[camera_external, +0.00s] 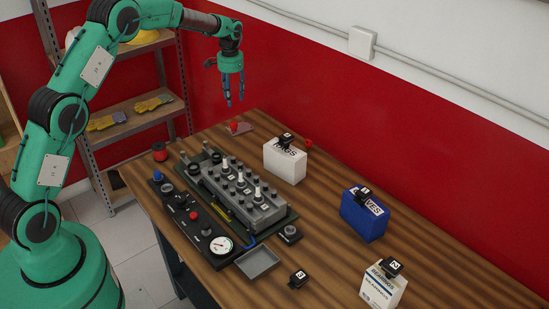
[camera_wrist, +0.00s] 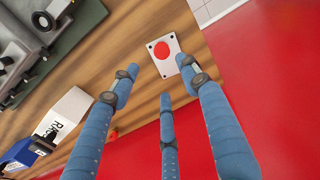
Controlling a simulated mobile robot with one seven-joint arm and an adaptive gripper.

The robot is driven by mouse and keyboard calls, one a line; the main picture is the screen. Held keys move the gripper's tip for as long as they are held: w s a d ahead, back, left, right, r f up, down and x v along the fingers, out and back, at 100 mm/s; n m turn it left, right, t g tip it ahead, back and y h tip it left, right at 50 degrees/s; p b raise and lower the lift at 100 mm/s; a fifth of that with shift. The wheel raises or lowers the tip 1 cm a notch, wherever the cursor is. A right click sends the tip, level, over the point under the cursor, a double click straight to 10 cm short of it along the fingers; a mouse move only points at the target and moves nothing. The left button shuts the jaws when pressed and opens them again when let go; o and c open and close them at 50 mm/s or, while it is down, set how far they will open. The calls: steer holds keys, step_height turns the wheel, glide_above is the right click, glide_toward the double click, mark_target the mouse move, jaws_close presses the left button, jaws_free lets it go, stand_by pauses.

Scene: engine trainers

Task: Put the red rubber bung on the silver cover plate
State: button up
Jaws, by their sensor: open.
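The red rubber bung (camera_external: 233,126) sits on the silver cover plate (camera_external: 246,129) at the far left end of the bench. In the wrist view the bung (camera_wrist: 162,50) is a red disc seen from above, within the pale square plate (camera_wrist: 174,69), which has small dark marks at its corners. My gripper (camera_external: 235,103) hangs above the bench, over and apart from the bung and plate. Its blue fingers (camera_wrist: 158,88) are spread, with nothing between them.
A white box (camera_external: 285,162), a blue box (camera_external: 363,215) and another white box (camera_external: 381,286) stand along the bench. A grey engine block (camera_external: 240,190) and a gauge panel (camera_external: 205,230) fill its middle. A small red object (camera_external: 308,142) lies near the red wall. A grey tray (camera_external: 257,263) is empty.

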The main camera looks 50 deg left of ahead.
steer(key=s+d+r+t, duration=0.1)
steer(key=s+d+r, duration=0.8)
steer(key=s+r, duration=0.3)
steer(key=s+d+r+t, duration=0.2)
steer(key=s+d+r, duration=0.8)
steer(key=r, duration=0.3)
steer(key=s+d+r+m+t, duration=0.1)
steer(key=s+d+r, duration=0.15)
steer(key=s, duration=0.55)
steer(key=s+d+r, duration=0.1)
steer(key=s+d, duration=0.3)
steer(key=s, duration=0.4)
steer(key=s+d+f, duration=0.2)
steer(key=s, duration=0.6)
steer(key=s+d+f+t, duration=0.1)
steer(key=s+f, duration=0.2)
steer(key=s, duration=0.5)
steer(key=shift+d+m+t, duration=0.3)
steer(key=shift+d+m, duration=0.1)
